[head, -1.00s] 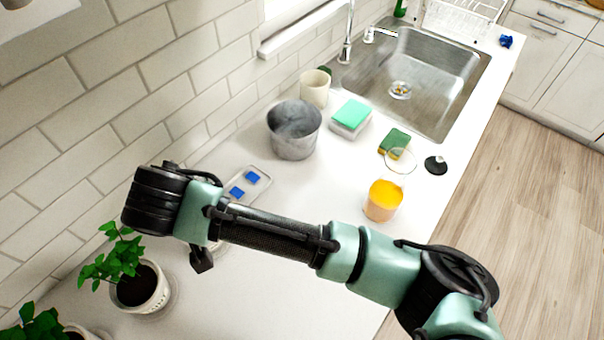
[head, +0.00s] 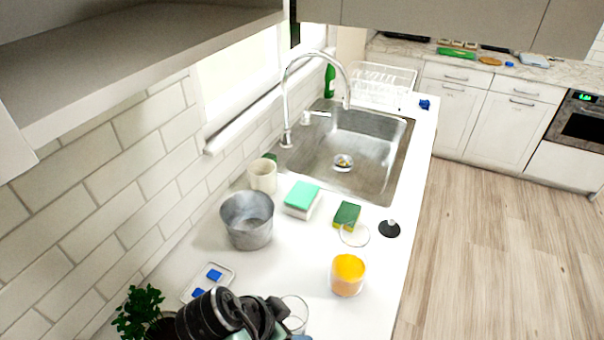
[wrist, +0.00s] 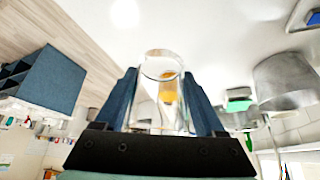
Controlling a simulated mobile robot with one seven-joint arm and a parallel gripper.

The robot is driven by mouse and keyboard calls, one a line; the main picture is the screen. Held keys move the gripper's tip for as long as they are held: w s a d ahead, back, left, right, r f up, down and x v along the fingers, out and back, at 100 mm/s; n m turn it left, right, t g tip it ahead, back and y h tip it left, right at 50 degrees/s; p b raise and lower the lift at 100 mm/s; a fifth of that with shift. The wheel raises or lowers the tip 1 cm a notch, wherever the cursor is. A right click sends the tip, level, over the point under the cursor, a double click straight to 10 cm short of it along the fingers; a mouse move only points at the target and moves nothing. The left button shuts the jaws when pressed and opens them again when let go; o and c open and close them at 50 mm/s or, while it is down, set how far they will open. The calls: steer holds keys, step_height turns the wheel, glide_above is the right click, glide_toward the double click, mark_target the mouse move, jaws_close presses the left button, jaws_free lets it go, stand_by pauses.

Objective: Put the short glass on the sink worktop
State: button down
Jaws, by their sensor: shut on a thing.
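A short clear glass (wrist: 160,70) stands between the two dark fingers of my gripper (wrist: 165,105) in the wrist view, and the fingers are shut on it. In the head view the glass (head: 296,314) shows at the bottom edge, beside my dark wrist, over the near part of the white worktop (head: 300,258). I cannot tell whether its base touches the worktop. My fingers are mostly hidden in the head view. The steel sink (head: 335,165) is set into the worktop farther back.
A glass with orange contents (head: 348,275), a grey metal pot (head: 247,222), a cream cup (head: 262,176), sponges (head: 302,198), a black stopper (head: 389,229) and a small tray (head: 190,292) stand on the worktop. A shelf (head: 130,60) hangs at upper left. A plant (head: 139,310) is at lower left.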

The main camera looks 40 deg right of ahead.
steer(key=s+f, duration=0.2)
steer(key=s+d+f+m, duration=0.1)
steer(key=s+f, duration=0.1)
steer(key=f, duration=0.1)
steer(key=s+d+f+m+g+p, duration=0.1)
steer(key=s+f, duration=0.1)
steer(key=shift+s+f, duration=0.2)
steer(key=shift+s, duration=0.05)
steer(key=shift+f, duration=2.55)
steer(key=shift+f, duration=0.2)
jaws_free()
steer(key=shift+w+a+r, duration=0.1)
steer(key=shift+a+r, duration=0.05)
steer(key=shift+r, duration=0.2)
steer(key=v, duration=1.1)
steer(key=shift+r+b, duration=0.35)
steer(key=shift+b, duration=0.05)
